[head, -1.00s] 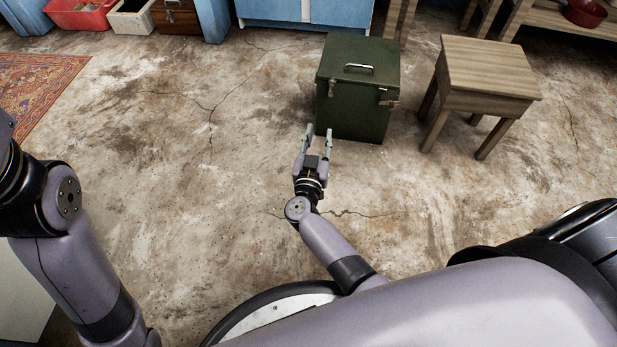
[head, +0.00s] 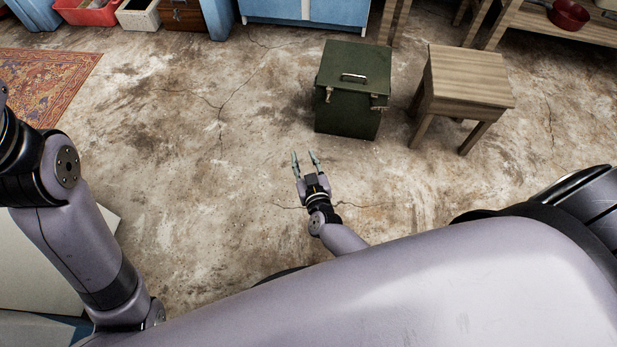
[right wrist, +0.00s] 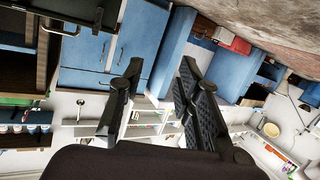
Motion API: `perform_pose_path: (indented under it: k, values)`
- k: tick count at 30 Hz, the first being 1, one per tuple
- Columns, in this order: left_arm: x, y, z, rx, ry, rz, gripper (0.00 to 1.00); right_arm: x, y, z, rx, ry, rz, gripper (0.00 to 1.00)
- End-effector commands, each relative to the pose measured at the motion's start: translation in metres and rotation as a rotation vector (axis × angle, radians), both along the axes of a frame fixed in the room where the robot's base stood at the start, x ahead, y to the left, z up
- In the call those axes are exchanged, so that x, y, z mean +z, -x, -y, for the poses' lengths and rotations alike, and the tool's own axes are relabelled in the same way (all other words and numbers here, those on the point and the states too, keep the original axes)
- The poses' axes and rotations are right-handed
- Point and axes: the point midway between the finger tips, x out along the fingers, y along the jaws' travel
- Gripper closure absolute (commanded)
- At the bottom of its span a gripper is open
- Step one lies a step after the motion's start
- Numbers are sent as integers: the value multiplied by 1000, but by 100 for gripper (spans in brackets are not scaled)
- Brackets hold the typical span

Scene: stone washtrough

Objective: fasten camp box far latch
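The green camp box (head: 350,110) stands upright on the floor in the head view, its lid down with a handle (head: 354,78) on top. Two latches show on its front side, a left latch (head: 328,94) and a right latch (head: 377,101); I cannot tell whether either is fastened. My right gripper (head: 306,158) is open and empty, below and left of the box and apart from it. In the right wrist view its fingers (right wrist: 155,85) are spread with nothing between them. Of my left arm only links show at the left edge; its gripper is out of view.
A wooden stool (head: 470,75) stands close to the right of the box. A blue cabinet (head: 300,10) is behind it, and a patterned rug (head: 45,80) lies at the left. Red and white bins (head: 90,12) stand at the back left. The floor left of the box is clear.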

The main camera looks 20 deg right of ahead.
Motion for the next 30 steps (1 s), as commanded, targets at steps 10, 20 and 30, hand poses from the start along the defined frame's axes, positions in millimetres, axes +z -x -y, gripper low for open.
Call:
perform_pose_path:
  k: [10,20,30]
  values:
    - [64,0,0,0,0,0,69,4,41,-13,114,-20,-157,69]
    - [92,0,0,0,0,0,69,-4,72,-17,169,-34,-265,69]
    - [92,0,0,0,0,0,69,-8,76,-18,175,-37,-277,69]
